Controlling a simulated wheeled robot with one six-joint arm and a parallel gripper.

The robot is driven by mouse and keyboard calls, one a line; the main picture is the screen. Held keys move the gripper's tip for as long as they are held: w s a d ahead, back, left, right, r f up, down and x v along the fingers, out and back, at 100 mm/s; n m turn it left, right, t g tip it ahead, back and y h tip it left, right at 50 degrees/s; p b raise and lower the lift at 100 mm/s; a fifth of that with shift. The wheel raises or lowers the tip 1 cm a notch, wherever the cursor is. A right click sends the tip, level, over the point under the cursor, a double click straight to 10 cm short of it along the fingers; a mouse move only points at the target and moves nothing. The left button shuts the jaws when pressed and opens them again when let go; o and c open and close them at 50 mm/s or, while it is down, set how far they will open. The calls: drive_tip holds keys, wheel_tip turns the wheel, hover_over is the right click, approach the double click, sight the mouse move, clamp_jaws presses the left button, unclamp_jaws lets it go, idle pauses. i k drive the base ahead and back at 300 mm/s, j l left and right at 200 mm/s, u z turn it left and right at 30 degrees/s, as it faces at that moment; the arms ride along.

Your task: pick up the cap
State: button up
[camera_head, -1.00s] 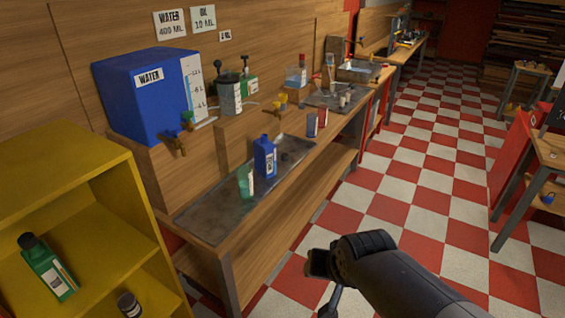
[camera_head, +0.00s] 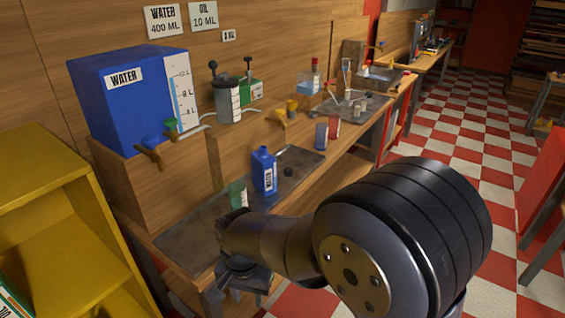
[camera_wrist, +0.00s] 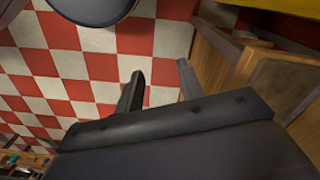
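A small dark round piece, which looks like the cap (camera_head: 288,171), lies on the grey metal tray (camera_head: 300,160) just right of the blue water bottle (camera_head: 264,175). The bottle stands upright, and its top looks uncapped. My gripper (camera_head: 238,294) hangs low in front of the bench's near end, apart from the cap and nearer to me. In the wrist view my gripper (camera_wrist: 161,78) has its two fingers apart with only checkered floor between them. The cap is not visible in the wrist view.
A green bottle (camera_head: 238,194) stands left of the blue bottle, partly behind my arm. Blue and red containers (camera_head: 327,134) stand farther along the bench (camera_head: 222,165). A blue water tank (camera_head: 120,100) is at the back left, a yellow shelf (camera_head: 50,215) at the left.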

sight(288, 171)
drive_tip(key=i+l+u, duration=0.3)
drive_tip(key=i+l, duration=0.4)
drive_tip(key=i+l+u, duration=0.25)
drive_tip(key=i+l, duration=0.45)
drive_tip(key=l, duration=0.15)
drive_tip(key=i+l+u, duration=0.1)
drive_tip(key=i+l, duration=0.15)
drive_tip(key=i, duration=0.2)
drive_tip(key=i+l+u, duration=0.1)
drive_tip(key=i+l, duration=0.2)
drive_tip(key=i, duration=0.2)
